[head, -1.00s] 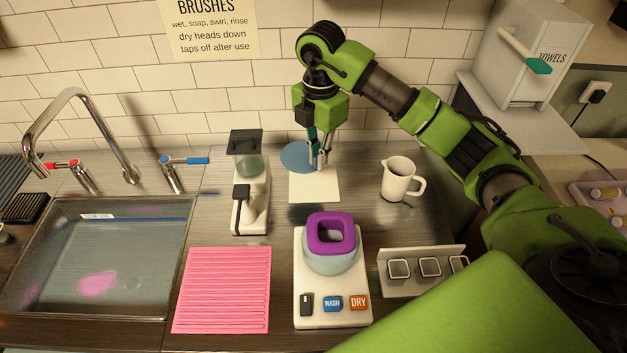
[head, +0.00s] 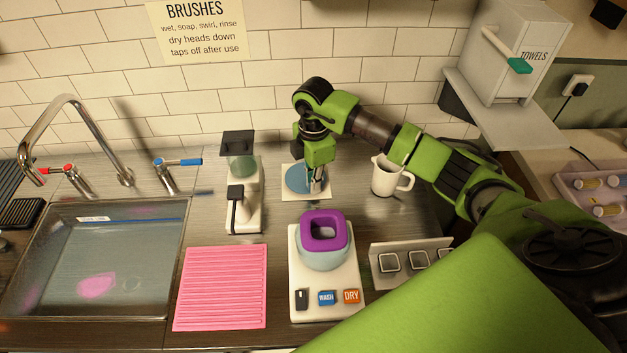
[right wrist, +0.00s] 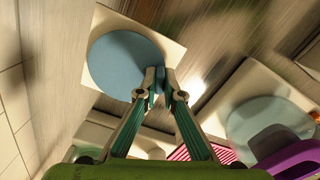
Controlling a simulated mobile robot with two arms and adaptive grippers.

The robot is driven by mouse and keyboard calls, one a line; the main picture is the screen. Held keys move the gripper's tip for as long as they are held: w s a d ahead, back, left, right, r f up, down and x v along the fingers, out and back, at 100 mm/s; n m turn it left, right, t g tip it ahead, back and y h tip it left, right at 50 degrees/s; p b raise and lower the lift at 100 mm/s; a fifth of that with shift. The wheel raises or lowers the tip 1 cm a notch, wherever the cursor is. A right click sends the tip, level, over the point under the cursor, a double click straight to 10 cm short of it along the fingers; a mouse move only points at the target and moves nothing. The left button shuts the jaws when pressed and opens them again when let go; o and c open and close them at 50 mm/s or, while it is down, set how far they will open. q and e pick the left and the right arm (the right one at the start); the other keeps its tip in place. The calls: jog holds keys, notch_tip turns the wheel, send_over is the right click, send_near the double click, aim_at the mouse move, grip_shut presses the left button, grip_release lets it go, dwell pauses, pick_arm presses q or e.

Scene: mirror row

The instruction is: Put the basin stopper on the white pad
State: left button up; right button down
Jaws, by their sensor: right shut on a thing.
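The basin stopper, a flat blue disc (head: 298,177), is over the white pad (head: 322,193) on the counter behind the washer unit. My right gripper (head: 317,185) is shut on the disc's near right edge, pointing down. In the right wrist view the fingertips (right wrist: 159,82) close on the rim of the blue disc (right wrist: 118,62), with the white pad (right wrist: 172,46) behind it. The disc covers much of the pad; I cannot tell whether it touches it. My left gripper is not in view.
A white mug (head: 389,176) stands right of the pad and a dispenser (head: 243,185) left of it. The washer with a purple ring (head: 325,231) is in front. A pink ribbed mat (head: 221,287) and the sink (head: 95,255) lie left.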

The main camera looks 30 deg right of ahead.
jog(key=shift+f, duration=0.35)
jog(key=c, duration=2.2)
grip_release()
jog(key=shift+r, duration=0.4)
notch_tip(320, 180, up, 11)
jog(key=b, duration=0.3)
jog(key=shift+r, duration=0.2)
